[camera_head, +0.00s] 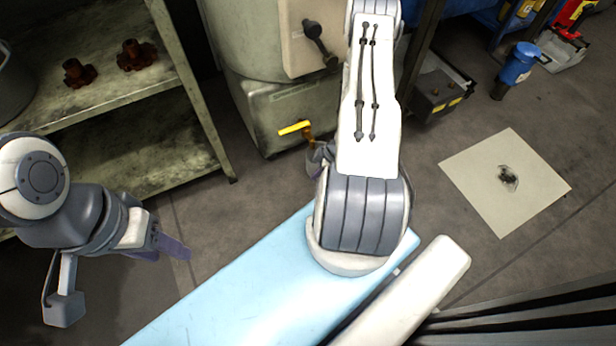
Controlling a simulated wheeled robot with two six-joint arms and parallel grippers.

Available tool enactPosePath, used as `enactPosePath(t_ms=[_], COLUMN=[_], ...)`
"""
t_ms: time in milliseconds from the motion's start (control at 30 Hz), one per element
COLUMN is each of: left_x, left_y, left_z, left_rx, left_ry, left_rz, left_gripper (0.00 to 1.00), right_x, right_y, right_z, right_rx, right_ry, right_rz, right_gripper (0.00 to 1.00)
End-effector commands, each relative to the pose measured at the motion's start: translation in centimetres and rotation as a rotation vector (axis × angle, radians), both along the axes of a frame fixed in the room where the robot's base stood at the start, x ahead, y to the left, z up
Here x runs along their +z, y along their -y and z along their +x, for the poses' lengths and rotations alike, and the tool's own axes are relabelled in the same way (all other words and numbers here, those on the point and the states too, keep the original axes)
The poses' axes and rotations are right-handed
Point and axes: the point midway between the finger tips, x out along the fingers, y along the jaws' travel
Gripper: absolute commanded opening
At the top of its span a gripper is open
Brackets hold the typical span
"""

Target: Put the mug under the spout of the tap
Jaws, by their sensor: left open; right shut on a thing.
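The tap with a yellow handle (295,128) and a brass body (308,135) sticks out from the front of a grey-green machine base. My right gripper (319,167) is just below and beside the tap, mostly hidden behind my own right arm. It is shut on a small grey, dark-mouthed thing (316,153), apparently the mug, close under the tap. Whether it is straight below the spout, and what it rests on, I cannot tell. My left gripper (172,248) is open and empty over the floor at the left, well away from the tap.
A metal shelf (140,135) with two rusty bolt-like parts (138,54) stands at the left. The machine base (275,108) is behind the tap. A pale mat (480,190) with a dark stain and a blue-topped container (517,65) are at the right.

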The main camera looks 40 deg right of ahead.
Motion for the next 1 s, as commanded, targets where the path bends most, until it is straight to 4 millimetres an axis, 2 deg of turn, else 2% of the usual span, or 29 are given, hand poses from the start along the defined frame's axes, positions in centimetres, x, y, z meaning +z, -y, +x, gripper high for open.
enactPosePath(t_ms=[33, 200, 600, 633, 700, 1000], left_x=[-0.8, -2.5, -2.6, -2.5, -2.5, -2.5], left_y=[0.0, 0.0, 0.0, 0.0, 0.0, 0.0], left_z=[0.0, 0.0, 0.0, 0.0, 0.0, 0.0], left_rx=[0.000, 0.000, 0.000, 0.000, 0.000, 0.000], left_ry=[0.000, 0.000, 0.000, 0.000, 0.000, 0.000], left_rz=[0.000, 0.000, 0.000, 0.000, 0.000, 0.000], left_gripper=[0.50, 0.50, 0.50, 0.50, 0.50, 0.50], right_x=[-0.7, -2.2, -2.3, -2.3, -2.3, -2.2], right_y=[-0.5, -1.5, -1.7, -1.7, -1.7, -1.7], right_z=[0.6, 1.9, 2.1, 2.1, 2.1, 2.1], right_rx=[0.006, 0.003, 0.001, 0.001, 0.001, 0.001], right_ry=[0.002, 0.001, 0.001, 0.001, 0.001, 0.001], right_rz=[0.000, 0.000, 0.000, 0.000, 0.000, 0.000], right_gripper=[0.00, 0.00, 0.00, 0.24, 0.43, 0.43])
